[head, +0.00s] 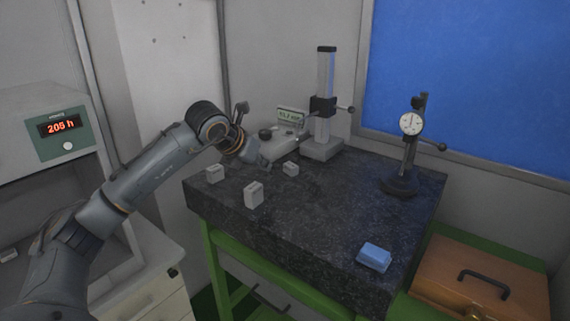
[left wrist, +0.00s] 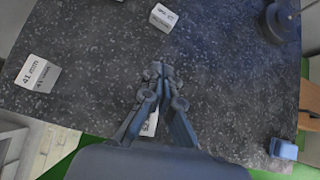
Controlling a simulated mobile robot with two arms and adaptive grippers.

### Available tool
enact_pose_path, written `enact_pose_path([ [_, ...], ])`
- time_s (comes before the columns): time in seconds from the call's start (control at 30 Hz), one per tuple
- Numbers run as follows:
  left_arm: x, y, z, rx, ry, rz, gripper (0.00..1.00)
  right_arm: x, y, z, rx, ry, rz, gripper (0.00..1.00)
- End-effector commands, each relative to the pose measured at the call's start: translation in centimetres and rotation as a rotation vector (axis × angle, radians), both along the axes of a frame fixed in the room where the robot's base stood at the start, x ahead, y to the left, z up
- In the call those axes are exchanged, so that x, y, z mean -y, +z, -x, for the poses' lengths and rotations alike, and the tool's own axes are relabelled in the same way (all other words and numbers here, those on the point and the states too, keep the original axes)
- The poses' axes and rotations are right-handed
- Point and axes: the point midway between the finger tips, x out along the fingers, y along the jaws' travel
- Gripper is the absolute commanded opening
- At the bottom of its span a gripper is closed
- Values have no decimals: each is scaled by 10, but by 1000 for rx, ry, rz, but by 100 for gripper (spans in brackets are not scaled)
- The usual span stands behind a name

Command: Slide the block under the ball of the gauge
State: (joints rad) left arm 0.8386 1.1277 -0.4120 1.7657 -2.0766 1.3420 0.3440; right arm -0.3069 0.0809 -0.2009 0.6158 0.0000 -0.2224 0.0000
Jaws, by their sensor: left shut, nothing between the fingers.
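Three small pale blocks stand apart on the dark stone table: the left block (head: 215,174), the front block (head: 254,194) and the back block (head: 290,168). In the left wrist view the left block (left wrist: 37,74) reads 41 mm, the back block (left wrist: 163,17) is at the top, and the front block (left wrist: 149,125) is partly hidden by the fingers. My left gripper (head: 264,162) is shut and empty above the table among the blocks; its fingertips (left wrist: 160,72) show mid-picture. A dial gauge on a stand (head: 411,123) is at the right; no ball is clearly visible.
A tall column stand (head: 325,90) and a device with a green display (head: 290,115) are at the back. A blue object (head: 375,257) lies at the front right edge. A wooden case (head: 480,280) is right of the table. The table's middle right is clear.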

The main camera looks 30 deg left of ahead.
Motion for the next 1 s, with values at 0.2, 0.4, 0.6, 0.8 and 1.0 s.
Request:
enact_pose_path([
  [0.2, 3, -32, -34, -6, -2, 5, 0, 2, 23, 0, 0, 0, 2, 0],
  [0.4, 3, -46, -65, 1, -2, 6, 0, 1, 41, -9, 13, 0, 0, 0],
  [0.6, 3, -48, -84, 0, -3, 4, 0, 1, 50, -10, 17, 0, -1, 0],
  [0.8, 3, -50, -91, 1, -4, 2, 0, 1, 52, -10, 17, -1, -1, 0],
  [1.0, 3, -50, -91, 1, -4, 2, 0, -1, 52, -10, 16, -2, -3, 0],
])
